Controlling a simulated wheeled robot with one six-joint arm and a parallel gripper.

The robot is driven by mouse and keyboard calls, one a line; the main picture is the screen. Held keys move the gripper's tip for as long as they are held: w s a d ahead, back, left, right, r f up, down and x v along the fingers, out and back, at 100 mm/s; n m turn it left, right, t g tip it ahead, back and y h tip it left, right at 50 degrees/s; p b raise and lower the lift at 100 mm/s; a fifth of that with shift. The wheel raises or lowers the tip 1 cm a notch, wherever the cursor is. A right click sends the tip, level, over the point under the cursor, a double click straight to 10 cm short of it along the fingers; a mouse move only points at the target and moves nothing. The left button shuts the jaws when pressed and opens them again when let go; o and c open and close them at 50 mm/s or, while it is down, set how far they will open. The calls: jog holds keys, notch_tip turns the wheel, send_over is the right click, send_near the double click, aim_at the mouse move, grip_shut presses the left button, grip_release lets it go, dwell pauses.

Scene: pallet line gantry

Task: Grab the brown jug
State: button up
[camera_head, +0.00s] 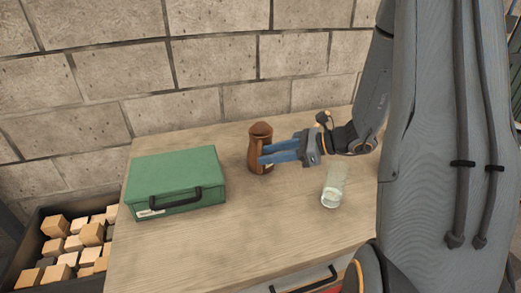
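The brown jug (254,153) stands upright on the wooden table, near the back wall. My gripper (262,153) comes in from the right, level, with its blue fingers reaching the jug's right side. The fingers cover part of the jug's body. Both fingers show, one above the other in the picture. I cannot tell whether they touch or close on the jug, or whether a handle is between them.
A green case (175,172) with a dark handle lies left of the jug. A clear glass jar (333,187) stands right of it, below my wrist. A dark crate (30,236) of wooden blocks is left of the table (235,240). The block wall (210,60) is close behind.

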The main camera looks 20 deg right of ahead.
jog(key=shift+p+x, duration=0.6)
jog(key=shift+x, duration=1.25)
jog(key=shift+s, duration=0.1)
grip_shut()
